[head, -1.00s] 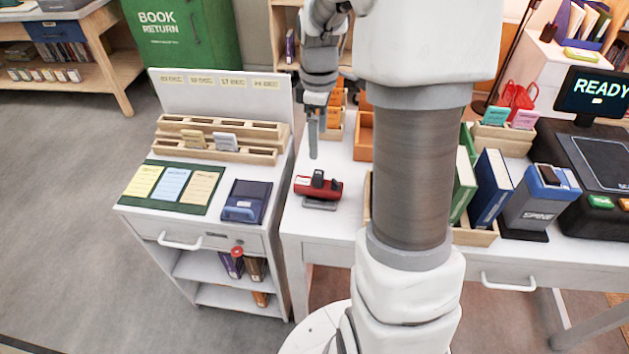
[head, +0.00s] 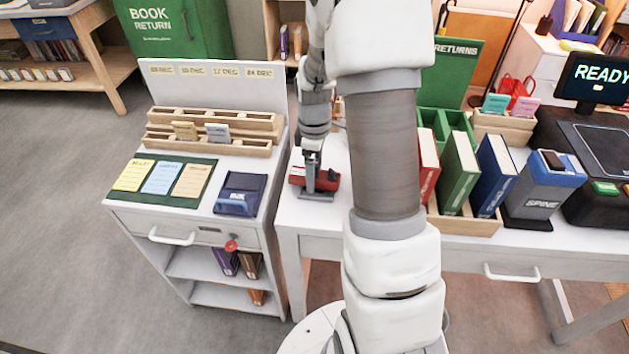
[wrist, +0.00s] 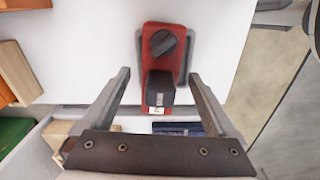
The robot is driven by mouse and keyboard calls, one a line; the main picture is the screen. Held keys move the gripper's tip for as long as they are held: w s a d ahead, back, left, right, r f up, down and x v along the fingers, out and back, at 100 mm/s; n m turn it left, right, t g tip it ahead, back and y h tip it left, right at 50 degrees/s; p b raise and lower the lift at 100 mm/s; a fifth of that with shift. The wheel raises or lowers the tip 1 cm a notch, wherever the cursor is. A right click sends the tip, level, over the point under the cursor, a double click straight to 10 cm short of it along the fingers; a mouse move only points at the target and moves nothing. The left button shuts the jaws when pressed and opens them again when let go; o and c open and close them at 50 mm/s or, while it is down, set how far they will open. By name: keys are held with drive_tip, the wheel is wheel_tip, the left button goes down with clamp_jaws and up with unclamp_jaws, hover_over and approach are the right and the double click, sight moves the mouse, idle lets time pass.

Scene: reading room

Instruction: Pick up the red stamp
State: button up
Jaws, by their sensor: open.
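The red stamp (head: 328,181) lies on the left end of the white desk, on a grey base, partly hidden by my gripper in the head view. In the wrist view the red stamp (wrist: 151,62) shows a black round knob and a black block on its top. My gripper (head: 311,186) points down over it. In the wrist view the open fingers of my gripper (wrist: 158,74) lie on either side of the black block, with gaps on both sides. Nothing is held. I cannot tell how far the fingertips are above the desk.
A white cart (head: 130,215) stands left of the desk, with a blue ink pad (head: 240,194), coloured cards and a wooden rack (head: 205,148). Books in a wooden tray (head: 470,225) and a grey-blue spine device (head: 540,190) stand to the right. The desk around the stamp is mostly clear.

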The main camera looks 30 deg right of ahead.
drive_tip(key=shift+f, duration=0.75)
drive_tip(key=shift+c, duration=0.3)
clamp_jaws()
